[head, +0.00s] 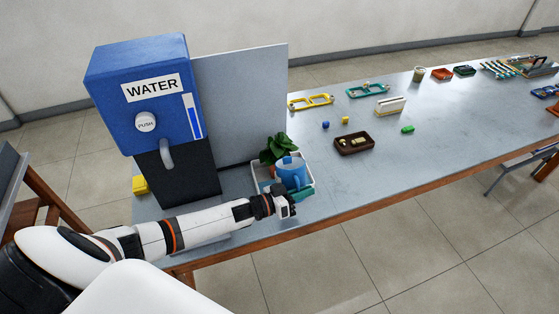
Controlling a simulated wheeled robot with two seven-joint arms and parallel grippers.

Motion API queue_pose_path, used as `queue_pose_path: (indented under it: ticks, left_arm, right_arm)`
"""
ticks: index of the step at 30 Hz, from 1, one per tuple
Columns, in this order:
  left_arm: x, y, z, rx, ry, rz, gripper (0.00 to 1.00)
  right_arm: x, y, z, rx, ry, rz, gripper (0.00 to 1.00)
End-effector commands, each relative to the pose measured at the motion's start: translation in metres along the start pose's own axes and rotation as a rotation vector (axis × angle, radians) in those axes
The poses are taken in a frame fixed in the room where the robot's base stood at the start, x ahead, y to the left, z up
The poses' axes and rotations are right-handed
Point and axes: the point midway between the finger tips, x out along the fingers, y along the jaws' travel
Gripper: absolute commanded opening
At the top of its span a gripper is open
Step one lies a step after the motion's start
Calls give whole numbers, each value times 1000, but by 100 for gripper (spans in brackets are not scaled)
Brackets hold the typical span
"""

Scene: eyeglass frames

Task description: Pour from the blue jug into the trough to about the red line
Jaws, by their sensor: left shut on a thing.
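The blue jug (293,174) is near the front edge of the table, beside the water dispenser. It looks roughly upright. My left gripper (287,203) is at the jug's near side and is shut on it; the fingers and the part they hold are mostly hidden by the hand. A white-rimmed trough (312,164) is behind and around the jug in the picture, with a green leafy plant (279,149) at its back left. The jug hides much of the trough, and I cannot see a red line or the level inside. My right gripper is not in view.
A blue and black water dispenser (143,95) with a push button stands left, before a grey panel (240,100). A yellow block (140,185) is beside it. A brown tray (355,143) and eyeglass frames (311,102) lie farther right. The table's right front is clear.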

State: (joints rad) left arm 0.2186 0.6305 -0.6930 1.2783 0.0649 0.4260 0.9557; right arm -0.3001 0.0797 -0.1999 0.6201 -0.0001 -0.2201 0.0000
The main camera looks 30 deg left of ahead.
Motion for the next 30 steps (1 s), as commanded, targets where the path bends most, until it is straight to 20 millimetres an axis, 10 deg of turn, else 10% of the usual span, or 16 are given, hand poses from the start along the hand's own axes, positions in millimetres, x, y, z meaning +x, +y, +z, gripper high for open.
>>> queue_pose_path:
  ticks: [15,30]
  left_arm:
    - [6,23,-28,280,-65,-2,0]
    - [6,27,-31,359,-81,-2,0]
  right_arm:
    - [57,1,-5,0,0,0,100]
    - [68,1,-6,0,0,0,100]
